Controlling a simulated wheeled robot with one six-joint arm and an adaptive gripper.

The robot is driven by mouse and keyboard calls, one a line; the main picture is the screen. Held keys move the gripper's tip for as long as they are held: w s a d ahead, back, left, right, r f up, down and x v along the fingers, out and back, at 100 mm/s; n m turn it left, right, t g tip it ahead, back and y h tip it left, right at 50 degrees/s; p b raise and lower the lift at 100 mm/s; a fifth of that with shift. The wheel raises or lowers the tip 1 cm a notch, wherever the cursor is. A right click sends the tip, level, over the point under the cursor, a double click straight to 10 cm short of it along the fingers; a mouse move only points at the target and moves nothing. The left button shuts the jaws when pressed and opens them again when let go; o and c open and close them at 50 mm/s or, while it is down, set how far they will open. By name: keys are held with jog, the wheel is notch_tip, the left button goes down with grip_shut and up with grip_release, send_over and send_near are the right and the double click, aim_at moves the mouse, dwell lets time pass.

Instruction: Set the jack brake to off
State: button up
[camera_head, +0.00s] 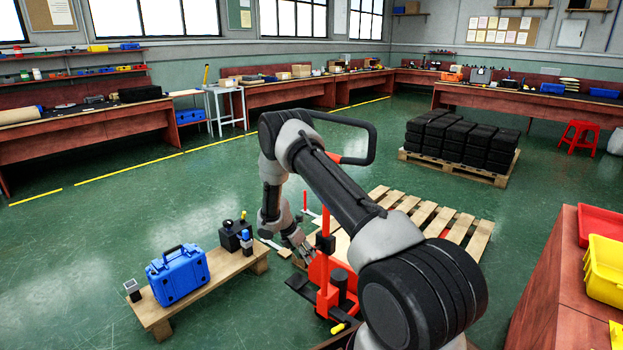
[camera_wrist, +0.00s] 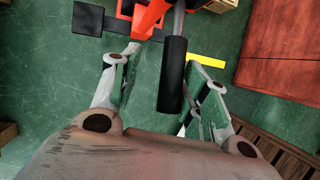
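The red jack (camera_head: 325,270) stands at centre in the head view, with a red upright post and a black loop handle (camera_head: 372,140) above. A yellow-tipped part (camera_head: 338,328) shows low at its base; I cannot tell whether it is the brake. My gripper (camera_head: 305,252) is beside the left of the jack's post. In the wrist view the red jack (camera_wrist: 150,16) is at the top, and my gripper (camera_wrist: 163,62) is open. The brake's setting cannot be read.
A wooden pallet (camera_head: 430,218) lies behind the jack. A low wooden bench (camera_head: 215,275) at left bears a blue case (camera_head: 178,275) and small black devices. A red workbench (camera_head: 555,290) with a yellow bin (camera_head: 605,268) stands at right. Green floor is clear at left.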

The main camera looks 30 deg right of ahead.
jog(key=s+r+m, duration=0.2)
jog(key=r+m, duration=0.1)
jog(key=r, duration=0.8)
jog(key=s+r+m+t, duration=0.1)
jog(key=s+r+m, duration=0.2)
jog(key=r, duration=0.9)
jog(key=s+r+m+y, duration=0.1)
jog(key=s+r+m, duration=0.1)
jog(key=r, duration=1)
jog(key=shift+s+a+r+m, duration=0.2)
jog(key=shift+a+m, duration=0.25)
jog(key=shift+m, duration=0.25)
jog(key=s+a+r+m+t+y, duration=0.1)
jog(key=s+r+m, duration=0.3)
jog(key=s, duration=0.7)
jog(key=s+a+r+m+t+y, duration=0.1)
jog(key=s+a+r+m, duration=0.2)
jog(key=s+r, duration=0.3)
jog(key=s+a+r+m+t+y, duration=0.1)
jog(key=s+r+m, duration=0.3)
jog(key=s, duration=1.2)
jog(key=shift+s+a+r+m+t+y, duration=0.15)
jog(key=shift+a+r+m+t+y, duration=0.3)
jog(key=shift+a, duration=0.25)
